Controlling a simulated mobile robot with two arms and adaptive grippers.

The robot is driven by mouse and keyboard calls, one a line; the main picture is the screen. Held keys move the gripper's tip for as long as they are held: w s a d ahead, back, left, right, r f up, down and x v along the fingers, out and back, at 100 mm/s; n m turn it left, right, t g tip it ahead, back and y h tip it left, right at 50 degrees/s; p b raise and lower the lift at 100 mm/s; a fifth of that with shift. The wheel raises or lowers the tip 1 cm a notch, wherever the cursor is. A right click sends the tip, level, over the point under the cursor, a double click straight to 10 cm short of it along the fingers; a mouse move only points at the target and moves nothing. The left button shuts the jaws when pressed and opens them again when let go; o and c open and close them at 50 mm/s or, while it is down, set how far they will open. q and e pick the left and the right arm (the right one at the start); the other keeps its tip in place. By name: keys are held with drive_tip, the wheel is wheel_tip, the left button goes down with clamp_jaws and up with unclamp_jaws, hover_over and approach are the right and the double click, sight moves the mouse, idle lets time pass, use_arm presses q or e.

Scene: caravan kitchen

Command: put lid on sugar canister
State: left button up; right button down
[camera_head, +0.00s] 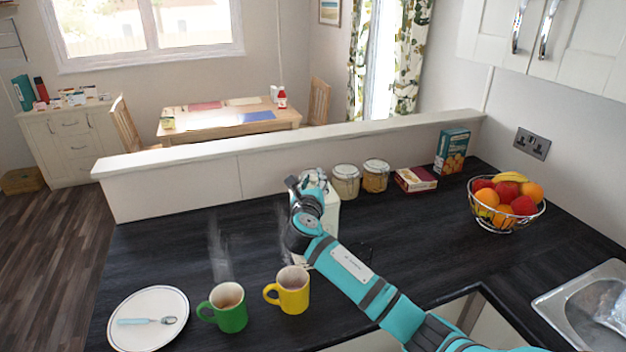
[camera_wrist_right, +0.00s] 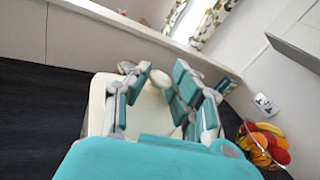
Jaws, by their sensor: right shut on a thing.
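My right gripper (camera_head: 311,183) is at the canister's top. In the right wrist view, my right gripper (camera_wrist_right: 163,88) has its teal fingers closed around a cream part, which looks like the lid (camera_wrist_right: 152,112). The fingers and hand cover much of it. The canister's pale side and rim (camera_wrist_right: 98,105) show to its left. I cannot tell whether the lid is seated or just above the rim. My left gripper is not in view.
Two glass jars (camera_head: 346,183) stand right of the canister, with a small box (camera_head: 416,180) and a blue box (camera_head: 452,151) beyond. In front are a yellow mug (camera_head: 292,290), a green mug (camera_head: 229,308) and a plate (camera_head: 165,302). A fruit bowl (camera_head: 506,215) stands right.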

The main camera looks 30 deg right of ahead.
drive_tip(key=c, duration=1.1)
unclamp_jaws()
drive_tip(key=shift+o, duration=0.2)
drive_tip(key=shift+s+a, duration=0.1)
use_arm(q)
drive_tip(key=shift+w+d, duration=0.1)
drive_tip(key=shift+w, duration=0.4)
use_arm(e)
drive_tip(key=v, duration=1.1)
drive_tip(key=shift+s+a, duration=0.2)
drive_tip(key=shift+s, duration=0.1)
